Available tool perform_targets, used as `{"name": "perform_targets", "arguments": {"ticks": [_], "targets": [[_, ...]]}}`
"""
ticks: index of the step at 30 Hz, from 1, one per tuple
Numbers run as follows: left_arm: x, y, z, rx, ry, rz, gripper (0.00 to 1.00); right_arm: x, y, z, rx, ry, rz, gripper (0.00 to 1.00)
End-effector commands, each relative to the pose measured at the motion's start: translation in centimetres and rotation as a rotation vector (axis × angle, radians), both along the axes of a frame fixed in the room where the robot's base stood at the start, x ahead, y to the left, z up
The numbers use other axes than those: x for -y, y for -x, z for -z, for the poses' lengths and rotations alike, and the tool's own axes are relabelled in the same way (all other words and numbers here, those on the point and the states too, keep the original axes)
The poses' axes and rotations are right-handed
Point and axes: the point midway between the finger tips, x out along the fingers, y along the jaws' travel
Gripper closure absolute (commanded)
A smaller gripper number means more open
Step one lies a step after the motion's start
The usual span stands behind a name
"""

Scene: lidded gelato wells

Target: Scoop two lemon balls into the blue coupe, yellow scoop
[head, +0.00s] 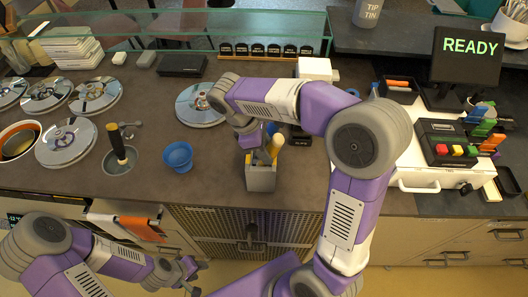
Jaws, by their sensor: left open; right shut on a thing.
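The blue coupe (178,155) stands on the dark counter, left of a grey caddy (261,181). A tool with a black and yellow handle (117,144) stands upright in a round metal well left of the coupe. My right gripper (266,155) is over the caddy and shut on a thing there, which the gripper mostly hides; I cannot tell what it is. Yellow and cream tool parts show beside its fingers. My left gripper (188,274) is open and empty, low in front of the counter. I cannot tell which well holds lemon.
Several round metal lids (66,141) cover wells at the left. A bowl-like open well (18,140) with an orange rim is at the far left. Another metal lid (198,104) lies behind the coupe. A glass guard (180,24) runs along the back. A READY screen (468,46) stands at right.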

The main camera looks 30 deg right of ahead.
Motion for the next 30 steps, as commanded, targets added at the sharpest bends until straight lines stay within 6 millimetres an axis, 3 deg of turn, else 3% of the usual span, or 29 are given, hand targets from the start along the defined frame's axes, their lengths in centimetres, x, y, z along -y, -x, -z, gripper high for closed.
{"name": "perform_targets", "arguments": {"ticks": [3, 9, 14, 30], "targets": [[0.0, 0.0, -0.8, 0.000, 0.000, 0.000, 0.57, -0.1, -0.2, -3.0, 0.011, -0.003, -0.002, 1.00], [0.0, 0.0, -1.7, 0.000, 0.000, 0.000, 0.57, -0.2, -0.2, -7.0, 0.013, -0.004, -0.005, 1.00], [0.0, 0.0, -2.5, 0.000, 0.000, 0.000, 0.57, -0.2, -0.1, -9.2, 0.011, -0.003, -0.005, 1.00], [0.0, 0.0, -9.0, 0.000, 0.000, 0.000, 0.57, -0.3, -0.1, -15.4, 0.011, -0.004, -0.006, 1.00]]}}
